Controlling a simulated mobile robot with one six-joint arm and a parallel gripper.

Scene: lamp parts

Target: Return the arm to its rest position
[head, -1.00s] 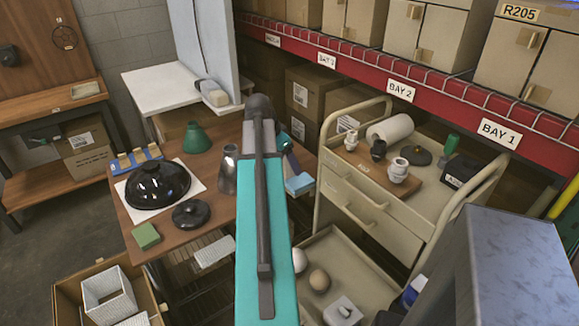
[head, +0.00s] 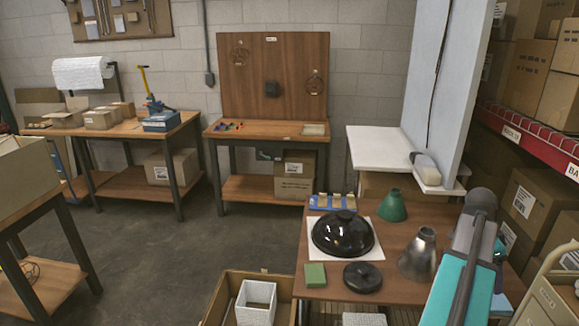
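My turquoise and grey arm (head: 466,262) rises from the bottom right in the head view, its dark joint over the right side of the wooden table (head: 405,285). My gripper cannot be made out; the arm's upper link hides what lies behind it. On the table are a black dome shade (head: 343,238) on a white sheet, a green cone shade (head: 392,205), a silver metal shade (head: 419,254) close left of my arm, and a black round lamp part (head: 362,277).
A green block (head: 315,274) lies near the table's front left. An open carton (head: 277,287) with a white basket (head: 256,301) stands below. A white shelf (head: 380,150) with a tall panel rises behind. Cartons and red racking are at right. Floor (head: 165,265) is clear at left.

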